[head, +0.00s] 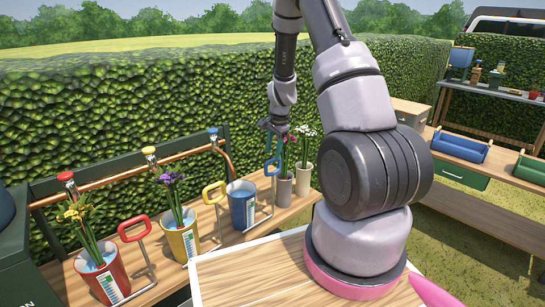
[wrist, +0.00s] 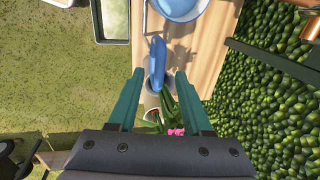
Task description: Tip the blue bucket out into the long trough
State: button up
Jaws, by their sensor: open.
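The blue bucket (head: 241,208) stands on the wooden bench in the head view, with a blue grip (head: 271,166) on a metal side handle. Pale blue shows inside its rim. The bucket is cut off at the top of the wrist view (wrist: 180,8). My gripper (head: 276,145) is open above the handle side of the bucket. In the wrist view my gripper's green fingers (wrist: 159,76) are apart, with the blue grip (wrist: 157,60) around their tips; contact cannot be told. A pale-rimmed rectangular container (wrist: 112,38) shows top left; I cannot tell whether it is the long trough.
Grey pots of flowers (head: 303,180) stand close beyond the grip. A yellow bucket (head: 181,243) and red bucket (head: 105,278) with flowers stand left. A copper pipe with taps (head: 120,170) runs behind. A blue half-round container (head: 462,148) lies on the right bench.

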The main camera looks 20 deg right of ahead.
jog(key=shift+w+f, duration=0.15)
jog(key=shift+f, duration=0.55)
jog(key=shift+w+f, duration=0.15)
jog(key=shift+f, duration=0.55)
grip_shut()
dwell(0.4)
